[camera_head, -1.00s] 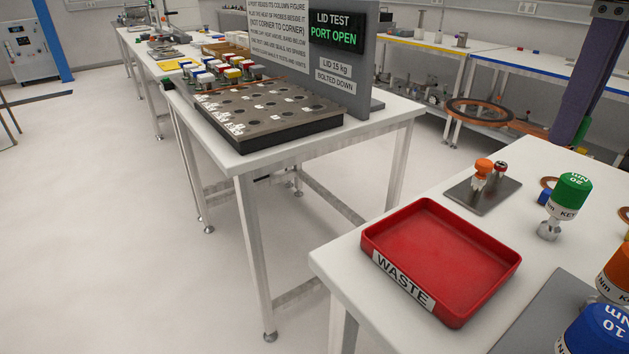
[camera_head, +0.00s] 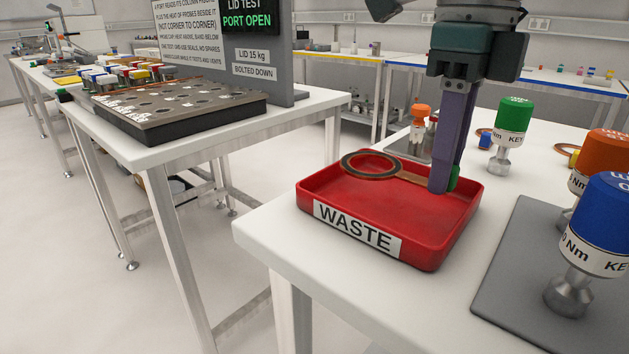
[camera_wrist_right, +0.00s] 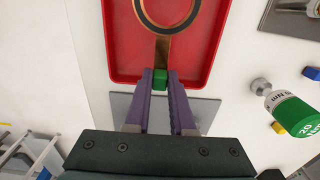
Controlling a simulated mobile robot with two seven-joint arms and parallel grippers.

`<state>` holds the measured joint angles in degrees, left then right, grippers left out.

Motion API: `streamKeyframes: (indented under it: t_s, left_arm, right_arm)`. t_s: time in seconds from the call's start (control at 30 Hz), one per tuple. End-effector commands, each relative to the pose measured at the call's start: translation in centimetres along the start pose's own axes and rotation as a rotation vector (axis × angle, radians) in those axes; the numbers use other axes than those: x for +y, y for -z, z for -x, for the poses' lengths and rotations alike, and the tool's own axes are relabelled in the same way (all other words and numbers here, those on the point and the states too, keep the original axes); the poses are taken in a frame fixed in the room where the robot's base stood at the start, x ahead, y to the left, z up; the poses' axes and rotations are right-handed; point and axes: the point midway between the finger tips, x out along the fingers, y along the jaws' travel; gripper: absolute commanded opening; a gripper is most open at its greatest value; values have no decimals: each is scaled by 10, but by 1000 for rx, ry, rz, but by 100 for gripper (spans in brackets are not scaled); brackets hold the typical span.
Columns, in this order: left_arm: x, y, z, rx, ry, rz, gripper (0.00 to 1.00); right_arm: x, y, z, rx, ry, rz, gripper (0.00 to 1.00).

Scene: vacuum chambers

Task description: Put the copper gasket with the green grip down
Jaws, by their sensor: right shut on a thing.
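My right gripper (camera_head: 442,187) points down at the right side of the red WASTE tray (camera_head: 432,252), shut on the green grip. The ring overlaps the tray's back left rim in the head view; whether it touches the tray I cannot tell. In the right wrist view the fingers (camera_wrist_right: 160,76) clasp the green grip (camera_wrist_right: 160,80), and the ring (camera_wrist_right: 167,14) shows over the tray, cut by the top edge. My left gripper is not in view.
An orange-topped piece (camera_head: 420,112) stands behind the tray. A separate table at left holds a dark perforated plate (camera_head: 180,105).

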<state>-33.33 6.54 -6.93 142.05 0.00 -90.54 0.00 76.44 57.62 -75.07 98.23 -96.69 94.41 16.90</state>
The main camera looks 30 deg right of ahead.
Motion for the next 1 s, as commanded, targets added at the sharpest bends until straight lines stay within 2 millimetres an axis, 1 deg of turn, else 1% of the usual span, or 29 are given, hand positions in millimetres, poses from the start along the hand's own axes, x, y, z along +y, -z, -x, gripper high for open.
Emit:
streamKeyframes:
  t_s: [0.03,0.1,0.2,0.43,0.6,0.63,0.87,1.0]
  left_arm:
    - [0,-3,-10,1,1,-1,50]
    - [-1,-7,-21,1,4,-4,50]
    - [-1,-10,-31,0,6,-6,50]
    - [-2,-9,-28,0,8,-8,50]
    - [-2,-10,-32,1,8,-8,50]
    - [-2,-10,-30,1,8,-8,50]
    - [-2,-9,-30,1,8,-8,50]
    - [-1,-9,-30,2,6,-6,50]
  right_arm:
    - [0,0,-12,1,0,0,0]
    - [2,1,-26,0,0,1,0]
    - [3,2,-39,0,0,0,0]
    - [3,2,-36,-1,0,0,0]
    - [3,2,-41,-1,0,0,0]
    - [3,2,-40,0,0,0,25]
    - [3,2,-40,0,0,0,51]
    - [4,2,-40,0,0,0,52]
